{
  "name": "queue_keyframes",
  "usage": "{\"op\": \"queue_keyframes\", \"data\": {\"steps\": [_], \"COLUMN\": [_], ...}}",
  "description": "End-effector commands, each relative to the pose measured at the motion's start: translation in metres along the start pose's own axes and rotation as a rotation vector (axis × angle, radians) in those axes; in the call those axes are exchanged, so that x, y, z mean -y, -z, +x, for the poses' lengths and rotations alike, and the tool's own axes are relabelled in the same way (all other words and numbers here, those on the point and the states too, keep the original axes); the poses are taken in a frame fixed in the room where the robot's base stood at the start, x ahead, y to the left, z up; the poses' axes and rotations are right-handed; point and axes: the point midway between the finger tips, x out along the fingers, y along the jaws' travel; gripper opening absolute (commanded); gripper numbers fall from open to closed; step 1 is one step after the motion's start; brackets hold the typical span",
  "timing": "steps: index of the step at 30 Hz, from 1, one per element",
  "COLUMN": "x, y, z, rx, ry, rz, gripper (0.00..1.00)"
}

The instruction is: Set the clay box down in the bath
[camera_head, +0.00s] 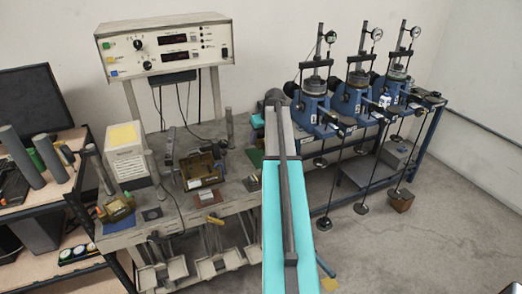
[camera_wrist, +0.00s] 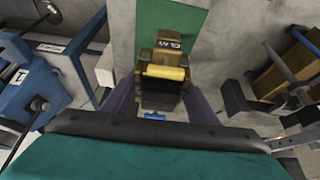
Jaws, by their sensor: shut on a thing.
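My gripper (camera_wrist: 158,103) is shut on the clay box, its two dark fingers on either side in the wrist view. The clay box (camera_wrist: 163,55) is a small brass-brown block with a dark label reading roughly "CL 41" and a yellow bar across it. In the head view my arm hides the gripper and the clay box. An olive-brown, open-topped box (camera_head: 200,168), which looks like the bath, sits on the bench left of my arm. A brown block-like part at the right of the wrist view (camera_wrist: 272,78) may be the same bath, apart from the clay box.
A green mat (camera_head: 254,156) lies on the bench beside my arm; it also shows behind the clay box (camera_wrist: 188,25). Blue lever frames (camera_head: 313,112) stand close on the right. A white control unit (camera_head: 165,46) stands at the back. A small reddish plate (camera_head: 208,197) lies before the bath.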

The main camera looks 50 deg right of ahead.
Motion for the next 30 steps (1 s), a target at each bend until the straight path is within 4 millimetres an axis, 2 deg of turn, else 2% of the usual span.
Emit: {"op": "queue_keyframes", "data": {"steps": [12, 30], "x": [0.0008, 0.0010], "y": [0.0078, 0.0079], "z": [-0.0130, -0.0135], "rx": [-0.004, -0.004], "ry": [-0.001, -0.001], "rz": [-0.001, -0.001], "gripper": [0.21, 0.21]}}
